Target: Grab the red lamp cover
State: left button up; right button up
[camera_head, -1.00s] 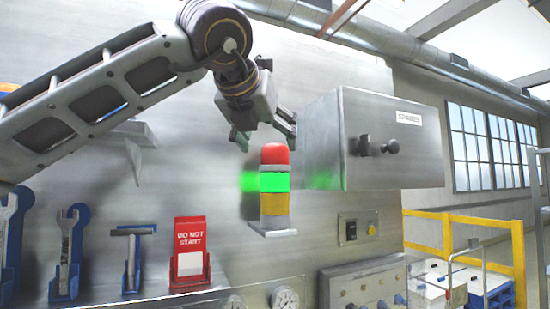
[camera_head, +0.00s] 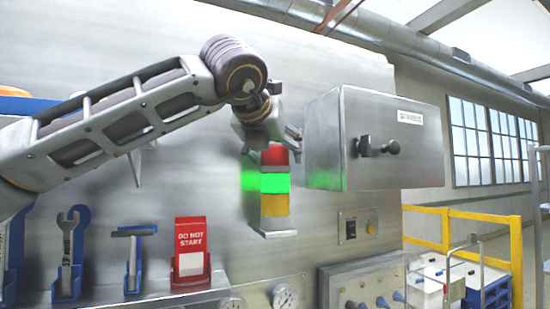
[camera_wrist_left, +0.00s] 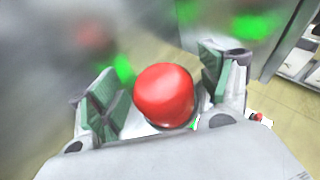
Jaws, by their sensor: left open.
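The red lamp cover (camera_head: 274,155) tops a signal lamp with a lit green section (camera_head: 274,183) and a yellow section (camera_head: 275,204), on a small bracket of the metal wall panel. My left gripper (camera_head: 271,149) is open and points down over the red cover, partly hiding its top. In the left wrist view, the red cover (camera_wrist_left: 164,95) sits between the two green-padded fingers of the left gripper (camera_wrist_left: 160,92), with gaps at both sides. My right gripper is not in view.
A grey metal box (camera_head: 375,140) with a black knob juts out close to the right of the lamp. A red "DO NOT START" sign (camera_head: 190,245) and tools in blue holders (camera_head: 70,255) are at lower left. Gauges (camera_head: 285,296) sit below the lamp.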

pick_arm(q)
jog(key=shift+c, duration=0.6)
jog(key=c, duration=1)
jog(key=shift+r, duration=1.05)
notch_tip(320, 180, up, 6)
jog(key=shift+d+f, duration=0.1)
jog(key=shift+f, duration=0.05)
jog(key=shift+r+p, duration=0.3)
jog(key=shift+r, duration=0.75)
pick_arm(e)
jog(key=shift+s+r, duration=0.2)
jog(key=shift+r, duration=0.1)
